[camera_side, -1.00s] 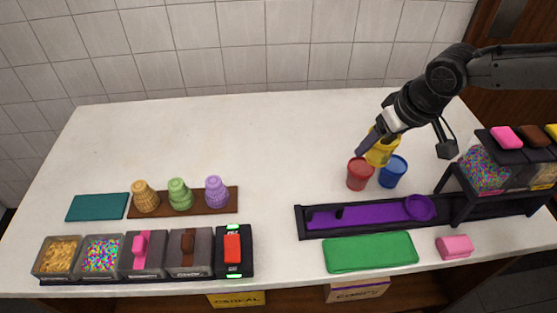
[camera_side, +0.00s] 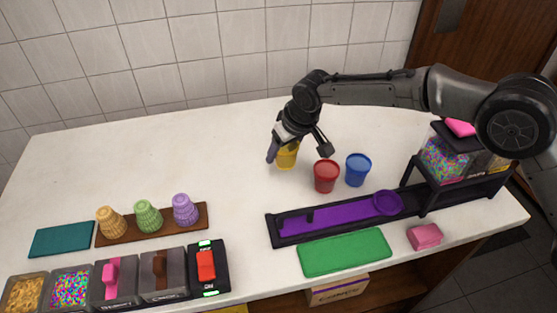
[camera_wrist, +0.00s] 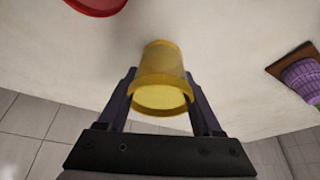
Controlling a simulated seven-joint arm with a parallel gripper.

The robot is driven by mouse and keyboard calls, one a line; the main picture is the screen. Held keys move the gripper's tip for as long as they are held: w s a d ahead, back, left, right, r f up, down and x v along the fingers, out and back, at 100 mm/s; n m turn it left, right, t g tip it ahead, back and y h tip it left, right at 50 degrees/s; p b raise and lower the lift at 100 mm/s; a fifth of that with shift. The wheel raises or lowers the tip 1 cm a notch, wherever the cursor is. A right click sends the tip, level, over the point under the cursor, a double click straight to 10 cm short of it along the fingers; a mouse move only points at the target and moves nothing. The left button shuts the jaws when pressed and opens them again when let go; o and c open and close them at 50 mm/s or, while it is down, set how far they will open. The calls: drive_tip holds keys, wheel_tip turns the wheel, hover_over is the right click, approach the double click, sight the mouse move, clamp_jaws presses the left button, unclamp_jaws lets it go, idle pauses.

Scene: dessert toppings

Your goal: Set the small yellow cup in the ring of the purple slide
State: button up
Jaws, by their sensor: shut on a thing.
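The small yellow cup (camera_side: 287,158) is between the fingers of my gripper (camera_side: 288,150), which is shut on it. In the wrist view the yellow cup (camera_wrist: 160,75) sits between both fingers of my gripper (camera_wrist: 163,97), its wide end nearer me. The cup is to the left of and behind the red cup (camera_side: 326,177); I cannot tell whether it touches the counter. The purple slide (camera_side: 340,217) lies in a black track in front of the cups. Its ring (camera_side: 388,203) is at the right end and looks empty.
A blue cup (camera_side: 358,170) stands right of the red one. A topping dispenser (camera_side: 447,160) stands over the track's right end. A green mat (camera_side: 345,252) and pink block (camera_side: 425,237) lie in front. Cones stand on a brown board (camera_side: 160,232) at left. The back-left counter is clear.

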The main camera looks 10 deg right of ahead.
sight(278, 172)
drive_tip(key=shift+w+a+f, duration=0.2)
drive_tip(key=shift+w+f, duration=0.15)
drive_tip(key=shift+f, duration=0.1)
drive_tip(key=shift+w+a+f, duration=0.2)
drive_tip(key=shift+w+f, duration=0.1)
drive_tip(key=shift+f, duration=1.5)
drive_tip(key=shift+f, duration=0.15)
drive_tip(key=o, duration=1.3)
drive_tip(key=v, duration=1.2)
drive_tip(key=shift+s+d, duration=0.1)
drive_tip(key=shift+s, duration=0.05)
